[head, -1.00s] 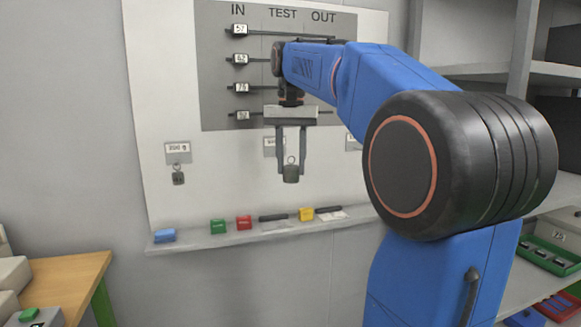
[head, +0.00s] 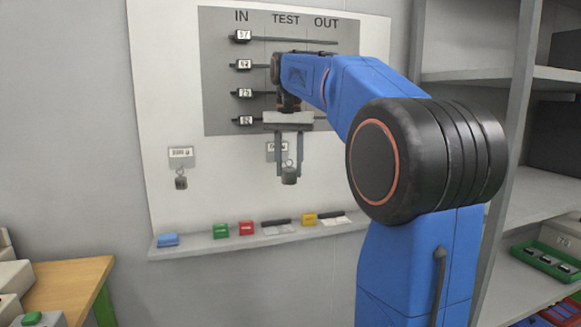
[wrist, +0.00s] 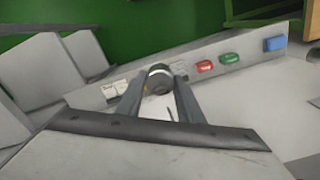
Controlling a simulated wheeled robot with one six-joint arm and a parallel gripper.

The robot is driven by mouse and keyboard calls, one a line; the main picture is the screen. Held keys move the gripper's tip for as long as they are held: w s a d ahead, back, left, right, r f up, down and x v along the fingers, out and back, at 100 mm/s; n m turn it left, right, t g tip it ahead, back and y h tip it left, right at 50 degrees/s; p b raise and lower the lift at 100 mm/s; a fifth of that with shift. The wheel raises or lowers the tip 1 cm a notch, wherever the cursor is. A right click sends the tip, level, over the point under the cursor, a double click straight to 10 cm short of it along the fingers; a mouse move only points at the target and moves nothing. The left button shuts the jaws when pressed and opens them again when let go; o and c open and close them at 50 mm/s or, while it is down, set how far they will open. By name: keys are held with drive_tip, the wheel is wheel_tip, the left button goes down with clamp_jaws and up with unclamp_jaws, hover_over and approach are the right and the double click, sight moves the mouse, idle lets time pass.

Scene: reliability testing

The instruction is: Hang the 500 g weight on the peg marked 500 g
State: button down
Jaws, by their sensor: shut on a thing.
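My gripper (head: 289,168) points down in front of the white board and is shut on a small dark grey weight (head: 289,177) with a ring on top. In the wrist view the weight (wrist: 159,82) sits between the two fingertips. Just behind the gripper is a label plate (head: 276,150), partly covered by a finger; its text cannot be read, and its peg is hidden. To the left, a similar small weight (head: 181,183) hangs below another label plate (head: 181,153), too blurred to read surely. I cannot tell whether the held weight touches the board.
A ledge (head: 200,243) below the board carries a blue eraser (head: 168,240), green (head: 220,230), red (head: 246,228) and yellow (head: 309,219) blocks, and dark pens. Rods with tags (head: 300,40) cross the grey panel above. Shelves (head: 540,205) stand at right, a wooden table (head: 75,280) at left.

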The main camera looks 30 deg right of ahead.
drive_tip(key=shift+w+d+f, duration=0.1)
drive_tip(key=shift+w+d, duration=0.15)
drive_tip(key=shift+w, duration=0.7)
drive_tip(key=shift+w+d+f, duration=0.1)
drive_tip(key=shift+w+d, duration=0.15)
drive_tip(key=shift+w, duration=0.7)
drive_tip(key=shift+w+d+f, duration=0.2)
drive_tip(key=shift+w+f, duration=0.2)
drive_tip(key=shift+w, duration=0.25)
drive_tip(key=c, duration=1.1)
unclamp_jaws()
wheel_tip(320, 180, up, 12)
drive_tip(key=shift+f, duration=0.1)
